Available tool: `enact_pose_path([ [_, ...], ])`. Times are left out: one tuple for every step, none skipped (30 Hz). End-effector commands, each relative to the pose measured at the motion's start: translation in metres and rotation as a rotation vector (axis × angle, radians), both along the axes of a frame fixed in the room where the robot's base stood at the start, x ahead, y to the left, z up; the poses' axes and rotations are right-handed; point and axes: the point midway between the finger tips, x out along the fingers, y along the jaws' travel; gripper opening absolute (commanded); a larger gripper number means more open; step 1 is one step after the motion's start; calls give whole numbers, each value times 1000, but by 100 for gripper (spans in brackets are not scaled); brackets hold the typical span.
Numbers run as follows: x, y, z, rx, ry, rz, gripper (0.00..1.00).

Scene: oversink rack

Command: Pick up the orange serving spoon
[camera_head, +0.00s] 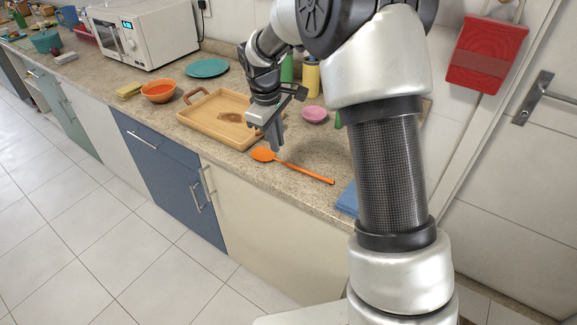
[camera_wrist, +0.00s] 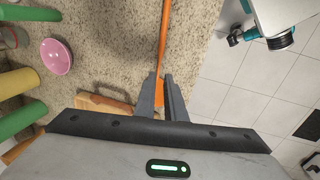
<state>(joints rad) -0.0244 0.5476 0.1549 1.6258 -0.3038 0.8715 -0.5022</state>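The orange serving spoon (camera_head: 309,172) lies on the speckled stone counter, near its front edge, with its bowl to the left and its handle to the right. My gripper (camera_head: 277,147) points down over the spoon near where bowl and handle meet. In the wrist view the spoon handle (camera_wrist: 163,40) runs up from between my two fingers (camera_wrist: 161,76), and part of the orange bowl shows in the gap. The fingers stand a little apart, with no clear grip on the spoon. How high the fingertips are above the counter is hard to tell.
A wooden tray (camera_head: 189,119) lies left of the gripper. A pink bowl (camera_head: 315,114) and upright bottles (camera_head: 311,78) stand behind. A blue item (camera_head: 347,200) lies right of the spoon. An orange bowl (camera_head: 158,92), a teal plate (camera_head: 207,67) and a microwave (camera_head: 150,32) are farther left.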

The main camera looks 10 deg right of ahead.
Motion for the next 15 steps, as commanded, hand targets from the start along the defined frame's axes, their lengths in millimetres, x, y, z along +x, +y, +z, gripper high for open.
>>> enact_pose_path([
  [1, -1, -8, -1, 2, 0, 10],
  [1, -2, -11, -1, 2, 0, 10],
  [2, -2, -14, -1, 1, 0, 10],
  [2, -2, -15, -1, -1, 0, 10],
  [3, -3, -16, -1, -1, 0, 10],
  [3, -3, -17, -1, -1, 0, 10],
  [3, -3, -18, -1, -1, -1, 10],
  [3, -3, -20, -1, -1, -1, 10],
  [3, -4, -22, -1, 0, -1, 10],
  [4, -5, -25, -1, 1, -1, 10],
  [4, -5, -29, -1, 1, -1, 10],
  [4, -6, -34, -1, 2, -1, 10],
  [5, -7, -39, -1, 2, -1, 10],
  [6, -8, -43, -1, 2, -1, 10],
  [6, -10, -49, 0, 3, -1, 10],
])
